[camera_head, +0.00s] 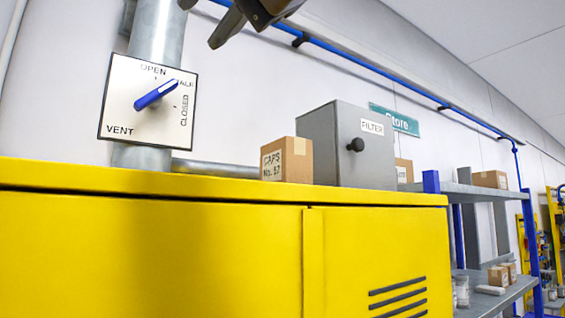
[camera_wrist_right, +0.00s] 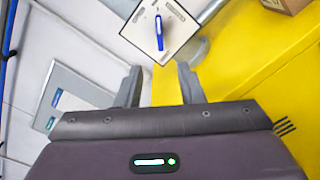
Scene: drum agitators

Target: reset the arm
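My right gripper (camera_head: 208,21) hangs at the top of the head view, above and to the right of the valve plate, touching nothing. The right wrist view shows its two fingers (camera_wrist_right: 158,82) spread apart with nothing between them. The square white valve plate (camera_head: 119,110) is marked OPEN, HALF, CLOSED and VENT. Its blue handle (camera_head: 156,95) slants up to the right, its upper end near the HALF mark. The plate (camera_wrist_right: 182,45) and handle (camera_wrist_right: 159,32) also show beyond the fingers in the right wrist view. My left gripper is not in view.
A yellow cabinet (camera_head: 150,235) fills the lower front. On top stand a cardboard box (camera_head: 287,160) and a grey FILTER box (camera_head: 335,125). A grey pipe (camera_head: 155,40) runs up behind the plate. Shelves (camera_head: 490,195) stand at right. A blue pipe (camera_head: 375,70) crosses the wall.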

